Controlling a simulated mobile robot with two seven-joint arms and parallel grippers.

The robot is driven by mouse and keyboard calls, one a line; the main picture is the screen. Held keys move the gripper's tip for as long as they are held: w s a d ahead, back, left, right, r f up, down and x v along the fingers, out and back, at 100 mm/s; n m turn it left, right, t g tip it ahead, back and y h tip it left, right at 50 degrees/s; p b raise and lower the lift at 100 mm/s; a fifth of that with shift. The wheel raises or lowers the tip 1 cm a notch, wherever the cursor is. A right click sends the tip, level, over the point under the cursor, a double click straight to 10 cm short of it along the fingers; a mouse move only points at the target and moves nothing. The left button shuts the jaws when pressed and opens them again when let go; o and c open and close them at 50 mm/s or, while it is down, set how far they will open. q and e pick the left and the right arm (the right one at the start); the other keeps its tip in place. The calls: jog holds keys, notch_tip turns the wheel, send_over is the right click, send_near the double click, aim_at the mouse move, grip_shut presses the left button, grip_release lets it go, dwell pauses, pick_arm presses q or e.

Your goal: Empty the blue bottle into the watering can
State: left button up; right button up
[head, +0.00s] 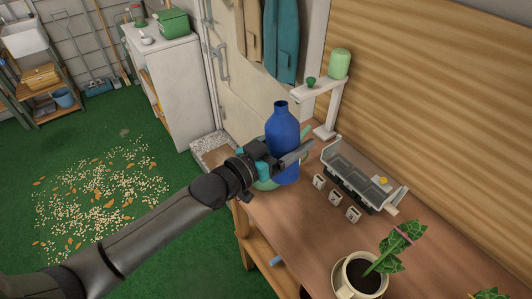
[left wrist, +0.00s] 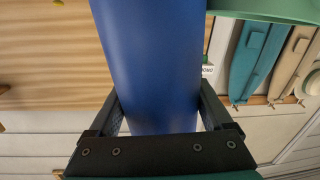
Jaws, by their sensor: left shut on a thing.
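The blue bottle (head: 283,128) stands upright, or very nearly so, at the near left end of the wooden table. My left gripper (head: 292,155) is shut on its body from the left. In the left wrist view the blue bottle (left wrist: 152,60) fills the space between the two fingers. A pale green vessel (head: 266,184), likely the watering can, is mostly hidden behind the bottle and gripper. A pale green edge also shows at the top right of the left wrist view (left wrist: 270,9). I cannot tell whether the bottle's base touches the table. My right gripper is not in view.
On the wooden table (head: 290,222) are a grey tray (head: 360,182), several small white blocks (head: 335,198) and a potted plant (head: 361,275). A white stand (head: 325,88) holds a green jar (head: 339,64) behind the bottle. A white cabinet (head: 172,90) stands at the back left.

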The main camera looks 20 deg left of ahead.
aim_at(298, 134)
pick_arm(q)
jog(key=shift+s+d+f+m+p, duration=0.2)
jog(key=shift+s+d+m+p, duration=0.1)
jog(key=shift+m, duration=0.1)
jog(key=shift+s+d+m, duration=0.4)
jog(key=shift+d+m, duration=0.05)
jog(key=shift+m, duration=0.15)
jog(key=shift+w, duration=0.1)
notch_tip(298, 134, up, 4)
jog(key=p, duration=0.4)
jog(key=shift+p, duration=0.35)
jog(key=shift+f, duration=0.1)
